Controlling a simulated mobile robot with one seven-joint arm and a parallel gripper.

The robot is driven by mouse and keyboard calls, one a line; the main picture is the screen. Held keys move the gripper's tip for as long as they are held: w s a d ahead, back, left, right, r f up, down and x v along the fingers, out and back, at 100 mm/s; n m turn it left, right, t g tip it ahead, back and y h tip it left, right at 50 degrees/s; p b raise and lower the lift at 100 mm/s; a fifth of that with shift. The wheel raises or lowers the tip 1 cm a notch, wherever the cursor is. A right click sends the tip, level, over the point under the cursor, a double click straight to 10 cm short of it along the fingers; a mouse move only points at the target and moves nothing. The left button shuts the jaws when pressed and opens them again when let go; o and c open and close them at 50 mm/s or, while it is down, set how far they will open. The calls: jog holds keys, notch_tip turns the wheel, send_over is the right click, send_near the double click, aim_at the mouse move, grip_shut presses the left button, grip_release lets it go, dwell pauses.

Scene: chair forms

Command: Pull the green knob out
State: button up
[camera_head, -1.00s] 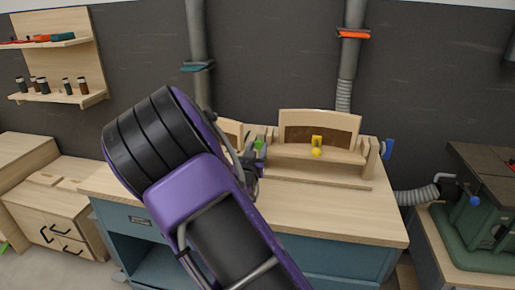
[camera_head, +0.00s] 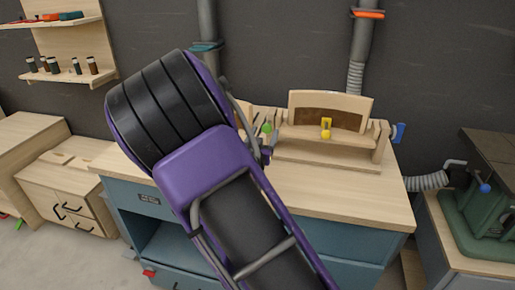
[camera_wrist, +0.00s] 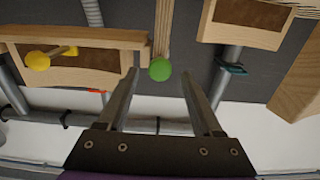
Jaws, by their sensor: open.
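The green knob (camera_wrist: 160,69) is a round ball that shows in the wrist view between and just beyond my gripper's fingertips. My gripper (camera_wrist: 158,72) is open, with one finger to each side of the knob and visible gaps on both sides. In the head view the green knob (camera_head: 267,128) sits at the left part of the wooden chair form on the bench, right beside my wrist. My arm hides the left part of the form there, and the fingers are hard to make out.
A yellow knob (camera_head: 326,134) stands on the front of the form, and a blue handle (camera_head: 398,132) is at its right end. The workbench top (camera_head: 340,195) is clear in front. A green machine (camera_head: 485,215) stands at the right.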

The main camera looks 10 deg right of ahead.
jog(key=v, duration=1.6)
jog(key=shift+s+a+p, duration=0.15)
jog(key=shift+s+p, duration=0.15)
jog(key=shift+p, duration=0.1)
